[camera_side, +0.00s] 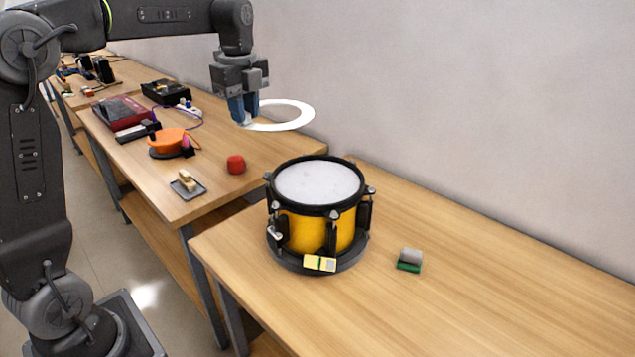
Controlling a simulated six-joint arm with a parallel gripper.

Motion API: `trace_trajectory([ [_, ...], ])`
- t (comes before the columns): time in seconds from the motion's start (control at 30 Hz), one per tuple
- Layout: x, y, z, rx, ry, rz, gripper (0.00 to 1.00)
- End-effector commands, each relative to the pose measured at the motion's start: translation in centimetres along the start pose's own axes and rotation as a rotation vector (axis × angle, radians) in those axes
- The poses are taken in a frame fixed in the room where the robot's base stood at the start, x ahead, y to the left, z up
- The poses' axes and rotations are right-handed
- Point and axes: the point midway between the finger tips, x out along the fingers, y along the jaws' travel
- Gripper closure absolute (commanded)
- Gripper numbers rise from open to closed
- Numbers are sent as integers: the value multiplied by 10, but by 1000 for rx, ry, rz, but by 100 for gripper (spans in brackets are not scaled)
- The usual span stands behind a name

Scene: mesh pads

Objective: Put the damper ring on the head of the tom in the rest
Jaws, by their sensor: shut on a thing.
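The damper ring (299,122) is a thin white flat ring. My gripper (244,119) is shut on its left edge and holds it roughly level, in the air behind and above the tom. Part of the ring's left side is hidden by the fingers. The tom (298,227) has a yellow shell, a black rim and a white head (318,184), which is bare and faces up. It sits upright in a dark round rest (350,256) on the near table.
A grey and green block (410,259) lies right of the tom, and a yellow item (319,263) is at the rest's front. The table behind holds a red object (236,164), a small tray (188,186) and an orange bowl-like item (174,141). The right part of the near table is clear.

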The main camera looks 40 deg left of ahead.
Motion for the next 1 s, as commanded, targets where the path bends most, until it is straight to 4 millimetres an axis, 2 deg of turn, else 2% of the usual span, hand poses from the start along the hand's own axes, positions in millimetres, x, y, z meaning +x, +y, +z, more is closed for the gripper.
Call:
trace_trajectory([
  [0.1,0,7,23,-7,0,-1,100],
  [0.33,35,7,21,-2,2,4,100],
  [0.47,49,5,20,-1,0,1,100],
  [0.57,57,0,11,2,1,2,100],
  [1.0,111,-46,-65,2,0,2,100],
])
